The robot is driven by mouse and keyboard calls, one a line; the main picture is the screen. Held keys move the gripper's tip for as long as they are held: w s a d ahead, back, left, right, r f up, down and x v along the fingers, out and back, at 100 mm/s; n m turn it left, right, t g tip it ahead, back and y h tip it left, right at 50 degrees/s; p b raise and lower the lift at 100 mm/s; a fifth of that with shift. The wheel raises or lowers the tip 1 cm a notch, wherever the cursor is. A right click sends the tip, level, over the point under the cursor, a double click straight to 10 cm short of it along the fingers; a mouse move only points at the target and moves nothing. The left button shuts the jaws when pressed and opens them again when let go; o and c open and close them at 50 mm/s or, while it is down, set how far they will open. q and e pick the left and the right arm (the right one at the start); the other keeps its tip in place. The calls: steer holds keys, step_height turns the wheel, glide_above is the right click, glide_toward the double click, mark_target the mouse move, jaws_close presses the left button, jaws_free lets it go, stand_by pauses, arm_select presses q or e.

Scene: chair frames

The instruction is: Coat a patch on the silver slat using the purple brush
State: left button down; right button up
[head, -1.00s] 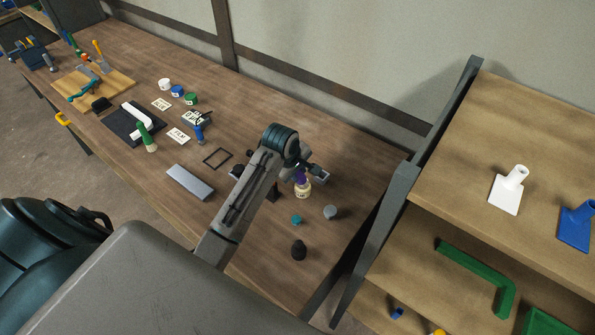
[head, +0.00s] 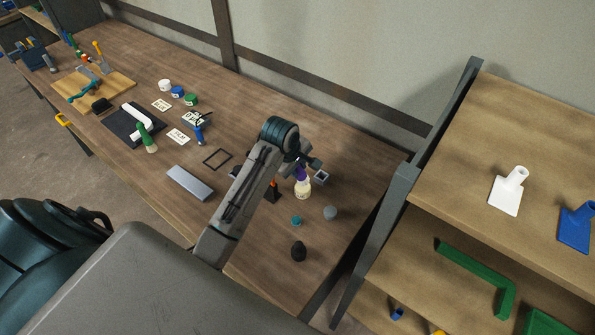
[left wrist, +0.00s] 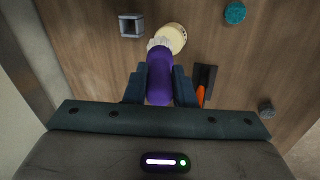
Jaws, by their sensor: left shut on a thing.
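The silver slat (head: 189,183) lies flat on the workbench, left of my left arm in the head view. My left gripper (head: 301,163) is shut on the purple brush (head: 301,174), whose handle stands roughly upright. In the left wrist view, the purple handle (left wrist: 160,80) sits between the fingers of my gripper (left wrist: 159,84), with pale bristles (left wrist: 160,43) at its far end. The bristles overlap a round cream pot (left wrist: 173,37), which also shows below the brush in the head view (head: 303,191). I cannot tell whether they touch it. My right gripper is out of view.
A small grey open box (head: 320,177), a black-and-orange tool (head: 273,192), a teal piece (head: 296,221) and a black knob (head: 298,250) stand near the pot. A black frame (head: 217,158) lies beyond the slat. A shelf (head: 480,140) rises at right.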

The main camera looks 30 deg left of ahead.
arm_select(q)
steer(key=shift+r, duration=2.3)
steer(key=shift+s+f, duration=0.1)
